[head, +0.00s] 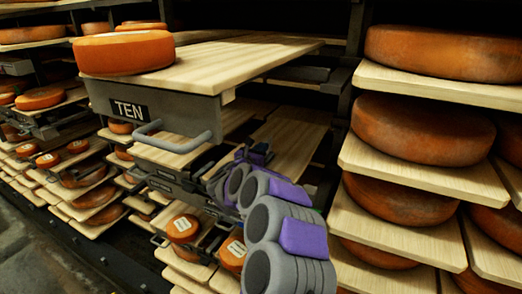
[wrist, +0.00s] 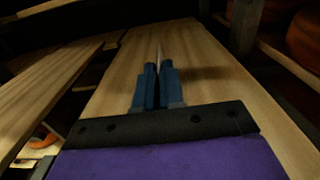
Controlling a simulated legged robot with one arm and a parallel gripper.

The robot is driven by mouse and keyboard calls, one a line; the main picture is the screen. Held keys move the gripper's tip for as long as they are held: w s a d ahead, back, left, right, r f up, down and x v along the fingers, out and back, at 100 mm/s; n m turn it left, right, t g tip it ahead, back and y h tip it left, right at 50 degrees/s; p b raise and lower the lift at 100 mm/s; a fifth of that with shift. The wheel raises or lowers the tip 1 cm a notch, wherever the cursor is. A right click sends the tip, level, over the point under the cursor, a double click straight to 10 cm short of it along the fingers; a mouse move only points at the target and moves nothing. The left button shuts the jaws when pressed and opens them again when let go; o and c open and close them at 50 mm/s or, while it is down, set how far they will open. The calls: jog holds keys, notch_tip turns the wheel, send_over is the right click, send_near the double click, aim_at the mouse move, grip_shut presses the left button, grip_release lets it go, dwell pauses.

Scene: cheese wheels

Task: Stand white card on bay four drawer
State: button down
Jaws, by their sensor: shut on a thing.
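My gripper (wrist: 158,72) is shut on a thin pale thing (wrist: 160,54), seen nearly edge-on between the blue fingertips; it appears to be the white card. In the wrist view it stands upright over a bare wooden board (wrist: 205,62); I cannot tell whether its lower edge touches the board. In the head view my gripper (head: 258,152) is partly hidden behind my arm, and the card cannot be made out. A drawer below the one marked TEN carries a bare board (head: 292,140) near my gripper. Its number cannot be read, so I cannot tell whether it is bay four.
The drawer marked TEN (head: 160,112) juts out above left, with an orange cheese wheel (head: 125,52) on its board. Shelves of cheese wheels (head: 425,130) stand close on the right. Pale labels show on lower wheels (head: 183,226). A dark upright (wrist: 244,25) stands right of the board.

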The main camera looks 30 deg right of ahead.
jog(key=shift+f, duration=0.15)
jog(key=c, duration=1.2)
grip_release()
jog(key=shift+o, duration=0.2)
jog(key=v, duration=1.7)
jog(key=shift+a, duration=0.2)
